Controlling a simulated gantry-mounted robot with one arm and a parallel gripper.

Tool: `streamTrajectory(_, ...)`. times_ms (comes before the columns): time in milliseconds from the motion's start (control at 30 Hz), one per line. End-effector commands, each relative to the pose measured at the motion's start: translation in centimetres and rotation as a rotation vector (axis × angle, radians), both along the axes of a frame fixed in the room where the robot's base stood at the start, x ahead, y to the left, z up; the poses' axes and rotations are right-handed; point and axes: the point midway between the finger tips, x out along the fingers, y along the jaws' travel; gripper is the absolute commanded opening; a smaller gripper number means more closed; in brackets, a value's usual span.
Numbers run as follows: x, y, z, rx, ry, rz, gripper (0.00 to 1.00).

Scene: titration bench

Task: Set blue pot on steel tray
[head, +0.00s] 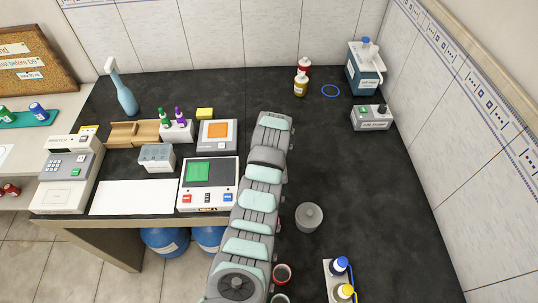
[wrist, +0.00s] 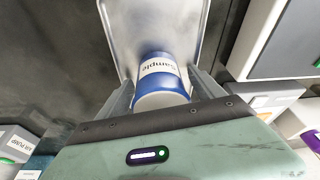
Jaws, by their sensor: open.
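In the wrist view the blue pot (wrist: 184,79), with a white "Sample" label and a white end towards me, is between the fingers of my gripper (wrist: 163,82). The gripper is open, with one finger on each side of the pot. The steel tray (wrist: 200,28), shallow with a raised rim, lies beyond and around the far end of the pot. The pot appears to stand on it, though its contact with the base is hidden. In the head view my arm hides the pot and the tray.
In the head view a device with a green screen (head: 198,172) and one with an orange screen (head: 216,134) stand left of my arm. A grey round lidded object (head: 309,216) is to its right. The air pump (head: 372,118) stands farther right. The middle-right bench is clear.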

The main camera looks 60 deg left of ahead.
Motion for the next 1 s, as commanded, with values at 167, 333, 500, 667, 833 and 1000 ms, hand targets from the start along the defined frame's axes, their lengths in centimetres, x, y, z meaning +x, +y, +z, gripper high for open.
streamTrajectory(167, 0.0, -0.1, 1.1, 0.003, -0.002, 0.0, 0.78)
streamTrajectory(333, -0.1, -0.7, 3.5, 0.007, -0.002, 0.0, 0.78)
streamTrajectory(500, -0.3, -1.7, 7.0, 0.004, -0.002, -0.002, 0.78)
streamTrajectory(667, -0.5, -2.6, 10.4, 0.002, -0.001, -0.001, 0.78)
streamTrajectory(833, -0.6, -3.0, 11.8, 0.001, -0.001, 0.0, 0.78)
streamTrajectory(1000, -0.7, -3.2, 12.0, 0.0, 0.0, 0.0, 0.78)
